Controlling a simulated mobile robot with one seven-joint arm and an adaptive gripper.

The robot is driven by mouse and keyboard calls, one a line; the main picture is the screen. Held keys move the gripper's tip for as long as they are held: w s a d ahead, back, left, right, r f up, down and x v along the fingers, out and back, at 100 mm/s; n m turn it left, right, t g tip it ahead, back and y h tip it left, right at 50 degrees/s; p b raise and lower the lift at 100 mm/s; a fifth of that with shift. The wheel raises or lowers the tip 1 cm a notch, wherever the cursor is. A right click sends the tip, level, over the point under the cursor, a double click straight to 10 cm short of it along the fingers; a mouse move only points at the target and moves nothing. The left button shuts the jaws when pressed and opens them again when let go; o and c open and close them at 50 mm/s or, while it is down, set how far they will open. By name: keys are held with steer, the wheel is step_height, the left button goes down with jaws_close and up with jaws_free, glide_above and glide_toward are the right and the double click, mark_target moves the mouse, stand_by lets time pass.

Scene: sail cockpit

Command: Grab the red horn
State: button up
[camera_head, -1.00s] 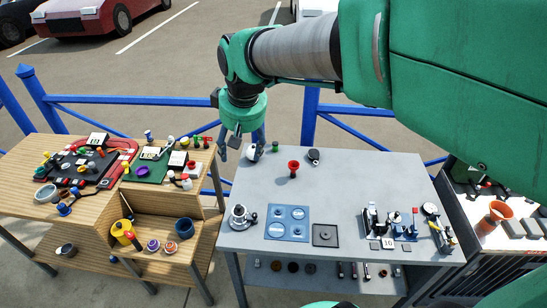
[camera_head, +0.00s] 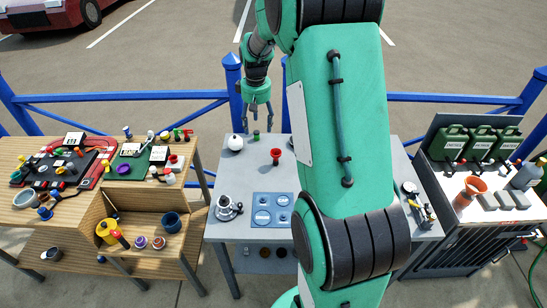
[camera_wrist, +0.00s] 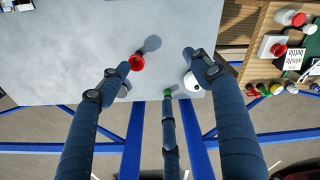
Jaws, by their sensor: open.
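The red horn (camera_head: 276,155) stands on the grey table (camera_head: 228,178), toward its back edge, its flared red mouth facing up. In the wrist view the red horn (camera_wrist: 137,64) lies close to the tip of the left finger, which partly overlaps it in the picture. My gripper (camera_head: 257,122) is over the table's back edge, above and behind the horn, pointing down. In the wrist view my gripper (camera_wrist: 160,72) has three dark fingers spread apart with nothing held between them. The horn's lower part is hidden in the wrist view.
A white round object (camera_head: 235,143) and a small green piece (camera_head: 256,135) stand close to the horn. A blue panel (camera_head: 272,208) and a metal pot (camera_head: 226,208) are nearer the front. A blue railing (camera_head: 170,95) runs behind. My arm hides the table's right part.

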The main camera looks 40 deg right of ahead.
glide_above(276, 152)
step_height(276, 152, down, 10)
steer(key=shift+a+f+g, duration=0.1)
steer(key=shift+a+g, duration=0.2)
steer(key=shift+g, duration=0.1)
steer(key=shift+f, duration=0.1)
steer(key=shift+f, duration=4.2)
steer(key=shift+w+d+f+b, duration=0.1)
steer(key=shift+f+b, duration=0.1)
steer(key=shift+f, duration=0.65)
steer(key=shift+s+d+f+b, duration=0.1)
steer(key=shift+d+f+b, duration=0.1)
steer(key=shift+f, duration=0.7)
steer(key=shift+w+d+f+b, duration=0.1)
steer(key=shift+f+b, duration=0.1)
steer(key=shift+f, duration=0.65)
